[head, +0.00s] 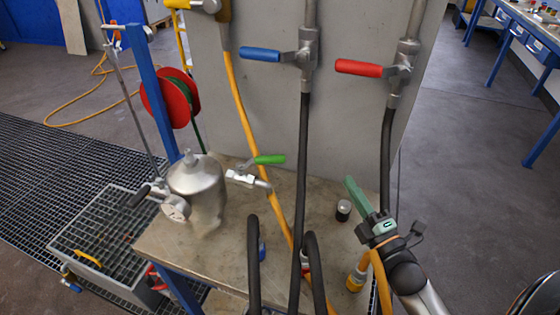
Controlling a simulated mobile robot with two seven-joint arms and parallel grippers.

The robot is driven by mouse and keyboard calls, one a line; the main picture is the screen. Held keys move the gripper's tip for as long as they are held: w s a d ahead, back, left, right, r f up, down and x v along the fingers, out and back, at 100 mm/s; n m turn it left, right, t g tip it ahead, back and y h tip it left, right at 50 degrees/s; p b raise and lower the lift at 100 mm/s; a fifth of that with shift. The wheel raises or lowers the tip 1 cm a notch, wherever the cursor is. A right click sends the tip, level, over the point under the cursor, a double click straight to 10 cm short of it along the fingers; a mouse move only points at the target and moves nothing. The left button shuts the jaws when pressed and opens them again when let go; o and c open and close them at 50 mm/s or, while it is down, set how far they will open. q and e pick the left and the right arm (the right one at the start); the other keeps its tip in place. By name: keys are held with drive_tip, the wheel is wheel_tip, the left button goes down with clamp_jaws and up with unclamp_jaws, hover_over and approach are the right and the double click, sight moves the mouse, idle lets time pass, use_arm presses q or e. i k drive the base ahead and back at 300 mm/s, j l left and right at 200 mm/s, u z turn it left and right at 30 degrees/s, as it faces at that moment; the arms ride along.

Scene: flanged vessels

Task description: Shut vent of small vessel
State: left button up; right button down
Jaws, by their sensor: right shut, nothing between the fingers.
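The small vessel (205,200) is a silver metal pot with a domed top, standing on the table's left part. A small valve with a green lever (270,159) sits just right of it on a bent metal pipe. A second valve with a black lever (139,196) is on the vessel's lower left side. I cannot tell which of these is the vent. My right gripper (350,181) has green fingers, shut and empty. It is above the table's right part, well right of the vessel and touching neither lever. My left gripper is not in view.
The table (165,240) has a grey panel (350,120) behind it. Blue (260,54) and red (358,68) lever valves hang there with dark hoses. A yellow hose (245,115) and the dark hoses (303,170) cross between gripper and vessel. A small dark cylinder (343,211) stands near my gripper.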

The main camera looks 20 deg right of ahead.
sight(268, 159)
drive_tip(key=j+z, duration=0.1)
drive_tip(key=z, duration=0.4)
drive_tip(key=j+z, duration=0.15)
drive_tip(key=z, duration=0.35)
drive_tip(key=k+z, duration=0.1)
drive_tip(key=z, duration=0.35)
drive_tip(key=k+j+z, duration=0.1)
drive_tip(key=z, duration=0.4)
drive_tip(key=j+z, duration=0.1)
drive_tip(key=z, duration=0.4)
drive_tip(key=k+z, duration=0.15)
drive_tip(key=z, duration=0.35)
drive_tip(key=u, duration=0.45)
drive_tip(key=k+j+u, duration=0.1)
drive_tip(key=u, duration=0.3)
drive_tip(key=j+u, duration=0.1)
drive_tip(key=u, duration=0.35)
drive_tip(key=j+u, duration=0.1)
drive_tip(key=u, duration=0.3)
drive_tip(key=j+u, duration=0.1)
drive_tip(key=u, duration=0.35)
drive_tip(key=j+u, duration=0.1)
drive_tip(key=u, duration=0.3)
